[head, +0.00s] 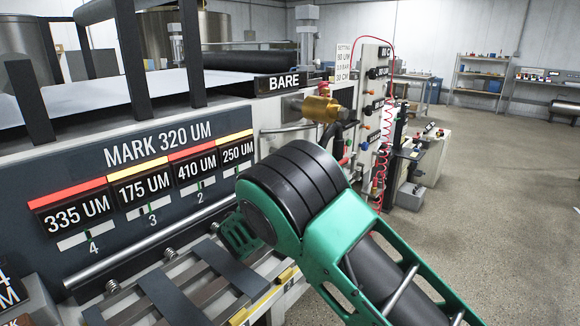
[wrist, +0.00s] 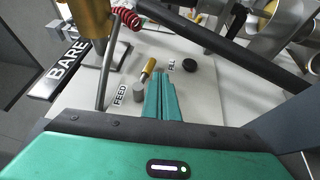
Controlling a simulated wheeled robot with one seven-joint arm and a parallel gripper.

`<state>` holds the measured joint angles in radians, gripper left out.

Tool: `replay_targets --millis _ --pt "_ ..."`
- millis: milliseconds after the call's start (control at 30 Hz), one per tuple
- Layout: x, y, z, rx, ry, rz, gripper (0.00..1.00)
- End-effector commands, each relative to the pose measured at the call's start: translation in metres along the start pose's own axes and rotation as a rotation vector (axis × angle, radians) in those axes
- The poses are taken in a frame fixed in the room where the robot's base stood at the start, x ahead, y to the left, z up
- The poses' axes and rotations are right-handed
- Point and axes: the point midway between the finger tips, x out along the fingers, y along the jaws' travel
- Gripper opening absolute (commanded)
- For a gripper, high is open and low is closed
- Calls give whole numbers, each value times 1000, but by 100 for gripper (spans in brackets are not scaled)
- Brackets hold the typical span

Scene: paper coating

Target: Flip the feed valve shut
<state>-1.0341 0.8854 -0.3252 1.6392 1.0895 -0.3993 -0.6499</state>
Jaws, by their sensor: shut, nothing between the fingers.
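In the wrist view the FEED label (wrist: 120,93) sits on a pale panel. Beside it is a grey round stub (wrist: 139,94), and a small brass-coloured lever (wrist: 148,70) slants up and right just above that stub. My gripper (wrist: 161,76) is shut and empty, its green fingers just right of the stub and lever. I cannot tell whether the fingers touch the lever. In the head view my green and black arm covers the gripper and this part of the panel.
A second label (wrist: 171,65) and a black knob (wrist: 189,66) lie to the right of the lever. A steel rod, a red spring (wrist: 126,17) and a dark bar (wrist: 225,47) cross close by. Open floor (head: 490,190) lies right.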

Motion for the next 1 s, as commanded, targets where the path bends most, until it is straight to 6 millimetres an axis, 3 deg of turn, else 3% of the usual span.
replay_targets --millis 100,300,633,733,867,1000 --pt "-18 -1 -1 -1 1 -1 0" --pt "-30 0 0 0 0 0 0" --pt "-31 0 0 0 -1 0 0" --pt "-27 0 9 8 -14 -9 0" --pt "-13 3 45 50 -77 -51 0" --pt "6 5 123 142 -211 -144 0"
